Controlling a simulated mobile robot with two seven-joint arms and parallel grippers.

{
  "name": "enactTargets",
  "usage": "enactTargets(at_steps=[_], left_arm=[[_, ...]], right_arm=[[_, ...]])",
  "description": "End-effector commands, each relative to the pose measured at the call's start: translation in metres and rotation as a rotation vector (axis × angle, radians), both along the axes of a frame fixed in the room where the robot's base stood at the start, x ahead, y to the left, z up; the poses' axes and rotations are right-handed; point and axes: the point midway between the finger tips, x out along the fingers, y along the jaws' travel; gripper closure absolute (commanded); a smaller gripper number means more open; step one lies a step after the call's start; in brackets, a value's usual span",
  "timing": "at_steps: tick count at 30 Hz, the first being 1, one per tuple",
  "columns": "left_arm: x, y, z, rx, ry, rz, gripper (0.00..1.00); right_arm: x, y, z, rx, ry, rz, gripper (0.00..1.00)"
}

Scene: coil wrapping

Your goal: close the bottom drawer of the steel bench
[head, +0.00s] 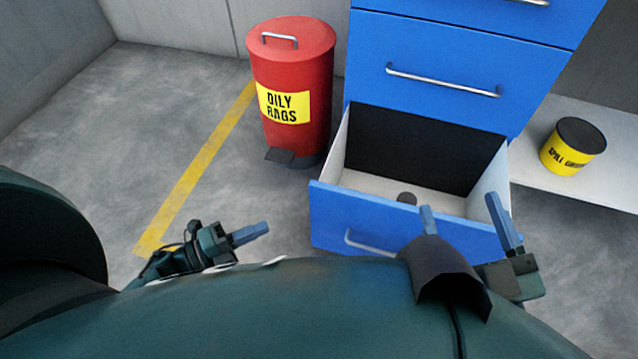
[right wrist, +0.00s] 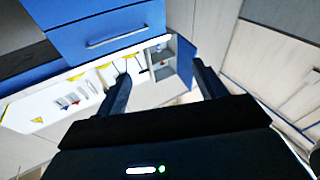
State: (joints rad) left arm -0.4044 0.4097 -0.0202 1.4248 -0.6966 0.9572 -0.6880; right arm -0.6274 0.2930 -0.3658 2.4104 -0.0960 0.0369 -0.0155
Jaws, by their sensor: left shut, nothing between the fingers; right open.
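The bottom drawer (head: 345,211) of the blue bench stands open, pulled well out, with its pale floor and side walls showing. Its front has a metal handle, partly hidden by my body. My right gripper (head: 463,214) is open, with its two fingers spread at the right part of the drawer front; I cannot tell whether they touch it. In the right wrist view its fingers (right wrist: 163,88) are apart with nothing between them. My left gripper (head: 250,234) is shut and empty over the floor, left of the drawer.
A closed blue drawer (head: 440,60) with a handle is above the open one. A red oily rags bin (head: 293,85) stands left of the bench. A yellow can (head: 572,147) sits on a pale surface at right. Floor (head: 110,120) at left is clear, with a yellow line.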

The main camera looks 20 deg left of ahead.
Motion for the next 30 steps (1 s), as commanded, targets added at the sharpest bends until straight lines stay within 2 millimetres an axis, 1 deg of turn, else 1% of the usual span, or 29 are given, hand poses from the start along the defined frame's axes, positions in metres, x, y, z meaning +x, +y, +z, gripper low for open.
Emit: enactTargets(at_steps=[5,8,18,21,24,30], left_arm=[[0.009,-0.009,-0.001,-0.001,-0.001,0.0,1.0],[0.022,-0.022,-0.001,-0.002,-0.005,-0.001,1.0],[0.073,-0.073,-0.001,-0.003,-0.004,-0.001,1.0],[0.09,-0.071,-0.002,0.001,-0.004,0.001,1.0],[0.101,-0.071,-0.002,0.001,-0.004,0.0,1.0],[0.111,-0.071,0.0,0.0,0.0,-0.001,1.0]], right_arm=[[0.0,0.001,-0.001,0.006,0.0,0.002,0.3],[0.0,0.001,-0.002,0.014,0.0,0.006,0.3],[0.0,0.003,-0.003,0.053,-0.003,0.025,0.3],[0.0,0.004,-0.005,0.066,-0.002,0.032,0.3],[0.0,0.005,-0.003,0.071,-0.016,0.036,0.3],[0.002,0.004,0.007,0.069,-0.063,0.04,0.3]])
